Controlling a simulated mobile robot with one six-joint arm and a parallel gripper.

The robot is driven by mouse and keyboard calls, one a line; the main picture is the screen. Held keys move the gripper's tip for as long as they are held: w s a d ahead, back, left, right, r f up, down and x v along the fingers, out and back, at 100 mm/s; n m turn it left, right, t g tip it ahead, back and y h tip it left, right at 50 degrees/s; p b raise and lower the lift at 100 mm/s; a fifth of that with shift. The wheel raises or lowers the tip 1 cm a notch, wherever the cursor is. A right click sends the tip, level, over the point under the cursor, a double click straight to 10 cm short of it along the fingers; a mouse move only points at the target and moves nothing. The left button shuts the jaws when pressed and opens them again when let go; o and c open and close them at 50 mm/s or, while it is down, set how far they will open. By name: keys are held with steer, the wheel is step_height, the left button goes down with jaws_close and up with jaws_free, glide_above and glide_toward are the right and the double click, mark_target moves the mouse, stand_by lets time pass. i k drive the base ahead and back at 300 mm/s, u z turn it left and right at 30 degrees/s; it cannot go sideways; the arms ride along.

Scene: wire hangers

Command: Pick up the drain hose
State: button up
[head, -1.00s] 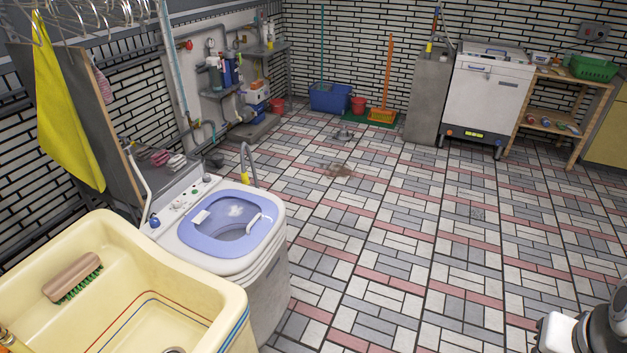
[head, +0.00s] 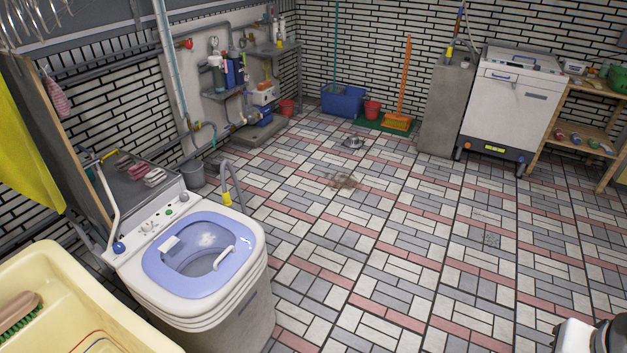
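A grey bent hose (head: 229,178) with a yellow band stands in a hook shape at the back right of the white washing machine (head: 205,310), which has a blue lid frame. It looks like the drain hose; its lower part is hidden behind the machine. A pale hose (head: 112,200) with a blue fitting and a yellow end rises at the machine's left. Part of my arm shows at the bottom right corner. My gripper is not in view.
A cream sink (head: 50,275) with a brush (head: 18,312) stands at the lower left. A floor drain (head: 352,142) lies in the tiles. A white appliance (head: 507,105) and wooden shelf (head: 583,130) are at the back right.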

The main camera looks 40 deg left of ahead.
mark_target(227, 202)
steer(key=z, duration=0.05)
steer(key=i, duration=2.5)
steer(key=u, duration=0.15)
steer(key=k, duration=0.1)
steer(key=u, duration=3.05)
steer(key=i, duration=1)
steer(key=u, duration=0.1)
